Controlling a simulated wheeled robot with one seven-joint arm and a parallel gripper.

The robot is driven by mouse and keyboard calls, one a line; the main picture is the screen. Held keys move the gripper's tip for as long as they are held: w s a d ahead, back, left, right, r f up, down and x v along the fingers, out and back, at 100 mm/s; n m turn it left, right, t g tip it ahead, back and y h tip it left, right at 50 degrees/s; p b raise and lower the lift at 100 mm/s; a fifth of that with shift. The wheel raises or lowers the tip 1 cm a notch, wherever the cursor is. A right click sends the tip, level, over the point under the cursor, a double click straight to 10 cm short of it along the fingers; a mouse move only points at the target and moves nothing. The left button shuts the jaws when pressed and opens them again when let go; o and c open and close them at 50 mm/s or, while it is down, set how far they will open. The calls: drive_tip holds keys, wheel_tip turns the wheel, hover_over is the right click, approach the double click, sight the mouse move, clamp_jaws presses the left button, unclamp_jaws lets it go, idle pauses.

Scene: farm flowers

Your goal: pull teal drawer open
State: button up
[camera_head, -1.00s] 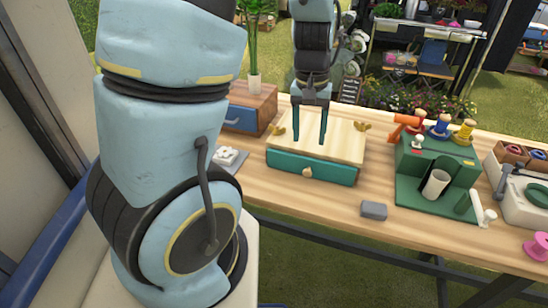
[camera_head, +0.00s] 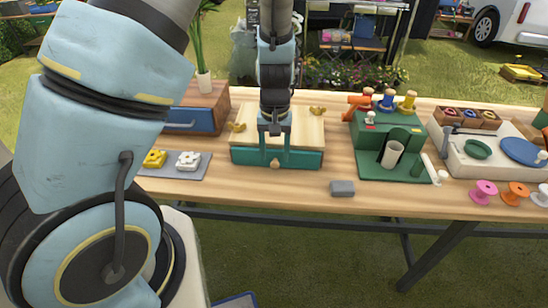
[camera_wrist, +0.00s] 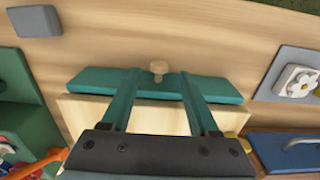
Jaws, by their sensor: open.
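The teal drawer (camera_head: 300,159) is the front of a small box with a pale wooden top (camera_head: 303,125). Its front sits flush against the box, so it looks closed. A round wooden knob (camera_head: 275,164) sticks out from its middle. My gripper (camera_head: 275,164) is open, its two fingers pointing down over the drawer front, one on each side of the knob. In the wrist view, the knob (camera_wrist: 159,68) shows between the fingertips of my gripper (camera_wrist: 159,73), with gaps on both sides. The teal front (camera_wrist: 150,86) lies partly behind the fingers. Contact cannot be told.
A blue-fronted wooden drawer box (camera_head: 195,119) and a grey tray with flower pieces (camera_head: 160,170) stand left. A green stand (camera_head: 391,170) with spools is right. A grey block (camera_head: 342,188) lies front right. The table just before the drawer is clear.

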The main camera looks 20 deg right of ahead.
drive_tip(key=shift+f, duration=1.4)
drive_tip(key=shift+c, duration=0.2)
clamp_jaws()
